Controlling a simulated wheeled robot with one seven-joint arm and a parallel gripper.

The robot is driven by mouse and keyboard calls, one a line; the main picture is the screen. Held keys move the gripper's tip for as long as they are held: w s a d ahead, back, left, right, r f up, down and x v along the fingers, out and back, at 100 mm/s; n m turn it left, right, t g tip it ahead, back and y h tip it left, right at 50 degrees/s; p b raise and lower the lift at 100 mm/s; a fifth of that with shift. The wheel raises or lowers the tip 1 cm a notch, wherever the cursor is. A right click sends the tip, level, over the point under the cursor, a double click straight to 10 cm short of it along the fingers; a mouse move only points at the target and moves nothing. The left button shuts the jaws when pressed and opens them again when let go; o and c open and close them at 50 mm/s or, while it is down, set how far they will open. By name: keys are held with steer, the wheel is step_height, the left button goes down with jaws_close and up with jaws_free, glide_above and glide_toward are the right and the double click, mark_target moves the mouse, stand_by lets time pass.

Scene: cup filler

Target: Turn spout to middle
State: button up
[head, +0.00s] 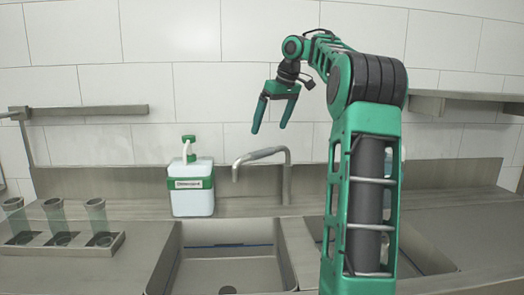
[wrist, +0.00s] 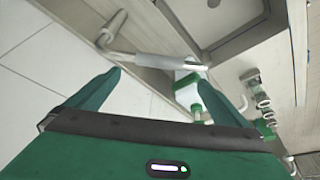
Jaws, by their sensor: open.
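The metal spout (head: 262,154) tops an upright post behind the sinks. It reaches to the left, with its bent-down end over the back of the left basin (head: 165,262). The spout also shows in the wrist view (wrist: 150,62), lying across the picture beyond the fingers. My gripper (head: 270,128) is open and empty, its green fingers pointing down above the spout in the head view. In the wrist view the fingers (wrist: 160,80) stand wide apart with nothing between their tips. I see no contact with the spout. My arm hides part of the right basin (head: 424,258).
A white bottle with a green label and pump (head: 191,200) stands left of the spout. Three glasses (head: 97,214) stand in a metal holder (head: 68,250) at far left. Shelves line the wall at left (head: 90,112) and right (head: 465,97). Counter between bottle and holder is clear.

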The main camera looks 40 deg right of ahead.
mark_target(263, 150)
steer(key=shift+x, duration=5.25)
